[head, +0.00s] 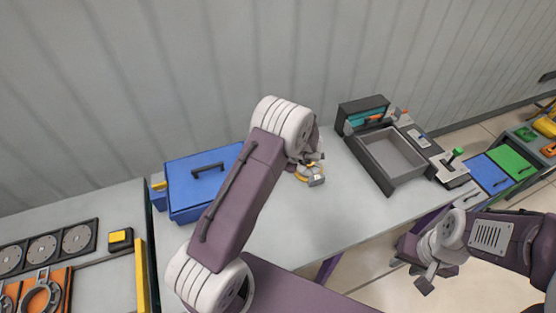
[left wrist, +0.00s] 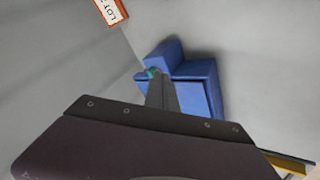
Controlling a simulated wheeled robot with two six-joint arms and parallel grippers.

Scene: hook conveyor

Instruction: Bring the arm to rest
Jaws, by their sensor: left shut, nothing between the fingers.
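My left arm reaches up over the table (head: 265,235) in the head view, with its forearm raised. My left gripper (head: 313,175) is small and partly hidden by its own wrist; it also shows in the left wrist view (left wrist: 157,82), where its dark fingers are together with nothing seen between them. My right gripper (head: 424,279) hangs low in front of the table at the right, over the floor. I see nothing held in it, but its finger gap is unclear.
A blue box with a dark handle (head: 196,182) stands left of my left arm. An open grey tray (head: 391,158) stands at the right, beside a green-knobbed lever unit (head: 449,165). A yellow ring (head: 304,176) shows near my left gripper. A grey wall closes the back.

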